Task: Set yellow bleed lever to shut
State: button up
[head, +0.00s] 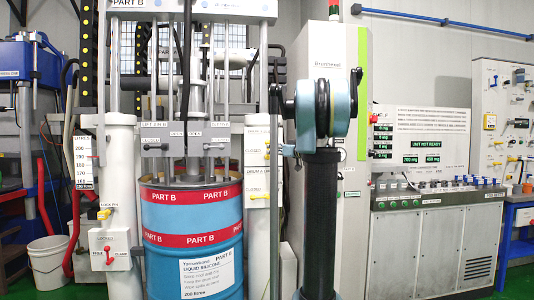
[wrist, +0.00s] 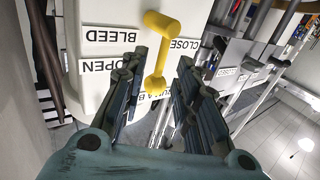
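The yellow bleed lever (wrist: 163,55) is in the wrist view, on a white panel. Its rounded pivot end is at the top, and its arm hangs down the picture between my gripper's fingers. Labels reading BLEED (wrist: 110,35) and OPEN (wrist: 103,66) are left of it, and CLOSE (wrist: 184,44) is right of it; the lettering is turned over. My gripper (wrist: 156,72) is open, with one dark finger on each side of the lever's free end and gaps visible. In the head view the arm hides part of this area, and I cannot tell the lever there.
A blue drum (head: 190,215) stands between white columns (head: 121,195) in the head view. A red lever box (head: 109,250) is on the left column. A grey cabinet (head: 425,240) is on the right. A white bucket (head: 47,262) stands at lower left.

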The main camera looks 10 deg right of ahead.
aim_at(268, 156)
jog(key=shift+x, duration=2.55)
jog(key=shift+c, duration=0.4)
grip_shut()
